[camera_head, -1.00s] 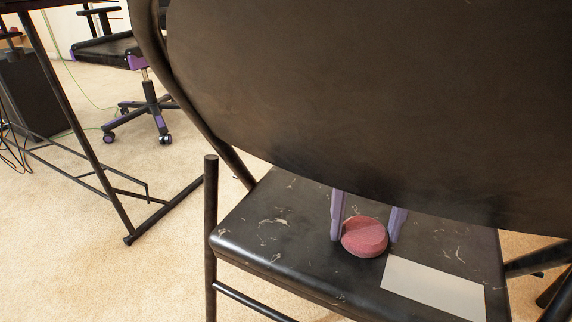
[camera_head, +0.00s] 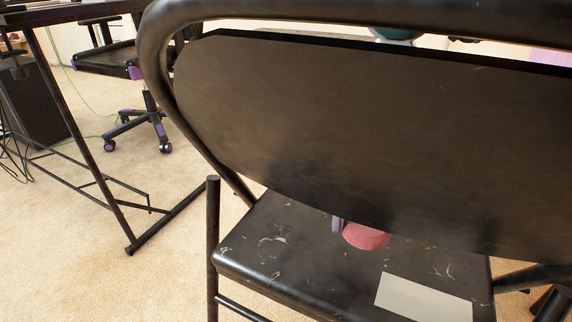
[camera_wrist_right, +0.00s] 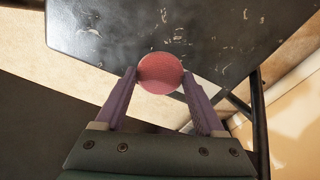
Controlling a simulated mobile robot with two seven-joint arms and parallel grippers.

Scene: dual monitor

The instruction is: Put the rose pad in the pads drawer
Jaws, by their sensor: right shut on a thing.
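The rose pad (camera_head: 365,236) is a round pinkish-red pad, partly hidden by the chair's backrest in the head view. In the right wrist view the pad (camera_wrist_right: 160,73) sits between the purple fingertips of my right gripper (camera_wrist_right: 160,84). My right gripper is shut on it. In the head view only a bit of a purple finger of my right gripper (camera_head: 338,224) shows beside the pad, below the backrest's edge. The pad is over the black chair seat (camera_head: 290,262); I cannot tell whether it still touches it. My left gripper and the pads drawer are not in view.
The black chair backrest (camera_head: 370,130) stands between the head camera and my right gripper. A pale flat card (camera_head: 424,299) lies on the seat. A dark-legged table (camera_head: 75,130) and a purple-black office chair (camera_head: 140,100) stand at the left. Carpet between them is clear.

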